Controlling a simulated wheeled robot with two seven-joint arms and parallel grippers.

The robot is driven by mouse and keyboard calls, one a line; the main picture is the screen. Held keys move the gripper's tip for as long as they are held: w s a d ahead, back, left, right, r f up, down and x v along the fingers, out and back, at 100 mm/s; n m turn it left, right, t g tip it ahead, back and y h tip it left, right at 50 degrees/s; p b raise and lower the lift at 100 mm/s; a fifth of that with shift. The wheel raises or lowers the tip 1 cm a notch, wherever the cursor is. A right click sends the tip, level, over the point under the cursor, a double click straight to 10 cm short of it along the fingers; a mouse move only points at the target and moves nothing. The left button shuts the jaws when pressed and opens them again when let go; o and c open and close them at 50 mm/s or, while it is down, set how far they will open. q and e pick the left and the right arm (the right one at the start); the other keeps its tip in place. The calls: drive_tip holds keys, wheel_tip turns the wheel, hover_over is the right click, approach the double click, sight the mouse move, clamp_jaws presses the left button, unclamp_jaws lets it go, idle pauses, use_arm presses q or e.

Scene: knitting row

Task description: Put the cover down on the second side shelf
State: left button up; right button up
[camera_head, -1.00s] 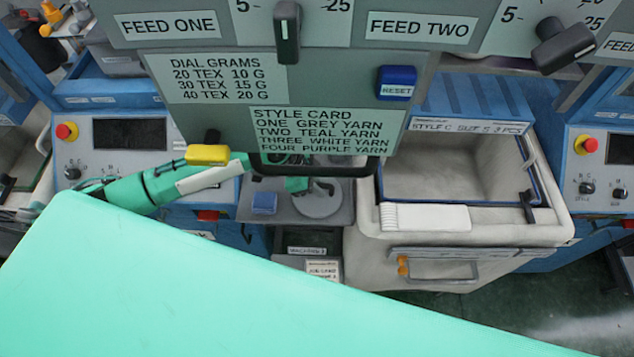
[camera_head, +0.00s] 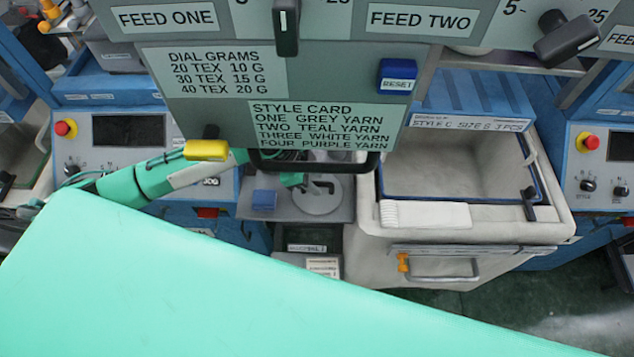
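A round grey disc with a dark bent handle (camera_head: 319,199), which looks like the cover, is at the grey side shelf (camera_head: 285,214) below the style-card panel. I cannot tell whether it rests on the shelf or is held just above it. My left arm comes in from the left and passes behind the panel's lower edge. A teal part of my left gripper (camera_head: 294,180) shows beside the dark handle. The panel and its black bar hide most of the gripper, so its fingers cannot be made out. My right gripper is not in view.
A small blue block (camera_head: 264,200) sits on the shelf left of the disc. A pale bin (camera_head: 480,232) with an open top stands to the right. The panel (camera_head: 220,115) with its black bar hangs in front. A blue machine with a screen (camera_head: 128,130) stands left.

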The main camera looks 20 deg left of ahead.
use_arm(q)
drive_tip(key=b+v, duration=0.2)
drive_tip(key=v, duration=0.8)
